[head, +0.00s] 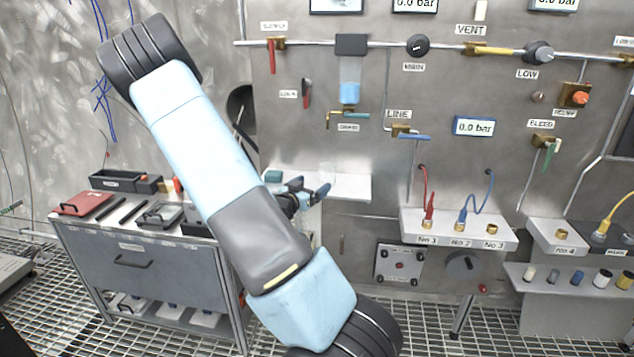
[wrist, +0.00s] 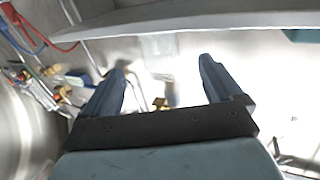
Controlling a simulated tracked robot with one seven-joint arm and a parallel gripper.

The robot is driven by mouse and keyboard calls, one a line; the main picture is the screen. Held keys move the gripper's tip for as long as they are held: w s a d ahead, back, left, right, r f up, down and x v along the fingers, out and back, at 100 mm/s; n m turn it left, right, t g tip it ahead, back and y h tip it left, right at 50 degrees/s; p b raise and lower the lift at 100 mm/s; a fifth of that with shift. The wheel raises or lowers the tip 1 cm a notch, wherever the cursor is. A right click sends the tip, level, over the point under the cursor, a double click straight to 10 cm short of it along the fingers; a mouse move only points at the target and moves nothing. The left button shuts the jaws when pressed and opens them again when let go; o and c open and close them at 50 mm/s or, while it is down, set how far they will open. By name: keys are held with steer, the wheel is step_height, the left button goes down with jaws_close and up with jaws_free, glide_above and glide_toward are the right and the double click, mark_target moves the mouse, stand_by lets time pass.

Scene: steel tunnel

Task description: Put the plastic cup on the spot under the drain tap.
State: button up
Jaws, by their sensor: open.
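The drain tap (head: 347,115) is a small brass tap with a teal handle, below the blue bowl on the wall. A pale shelf (head: 345,187) lies beneath it. My gripper (head: 322,187) is open at the shelf's front, left of and below the tap. In the wrist view its two dark fingers (wrist: 165,78) are spread with nothing solid seen between them. A faint translucent shape (wrist: 158,46) shows beyond the fingertips by the shelf edge; I cannot tell whether it is the plastic cup. The cup is not clearly seen in the head view. The spot is not distinguishable.
A teal block (head: 272,176) is at the shelf's left end, close to my gripper. A connector box (head: 458,236) with red and blue hoses stands to the right. A tool cabinet (head: 150,262) is at left. The shelf's right part looks clear.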

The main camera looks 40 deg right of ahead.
steer(key=w+a+r+n+t+y, duration=0.2)
steer(key=w+a+t+y, duration=0.15)
steer(key=a+y, duration=0.8)
steer(key=s+a+r+n+y, duration=0.2)
steer(key=a+r+n+y, duration=0.2)
steer(key=a+r, duration=0.5)
steer(key=s+a+r+n+g, duration=0.1)
steer(key=s+a+r+n, duration=0.1)
steer(key=s, duration=0.6)
steer(key=s+a+r+n+g+y, duration=0.1)
steer(key=s+a+r+n, duration=0.2)
steer(key=s+a+r, duration=0.2)
steer(key=s+a+r+n+g, duration=0.1)
steer(key=s+a+r+n, duration=0.2)
steer(key=s, duration=0.8)
steer(key=shift+s+a+r+y, duration=0.2)
steer(key=shift+a+y, duration=0.15)
steer(key=shift+a, duration=0.2)
steer(key=shift+g, duration=0.25)
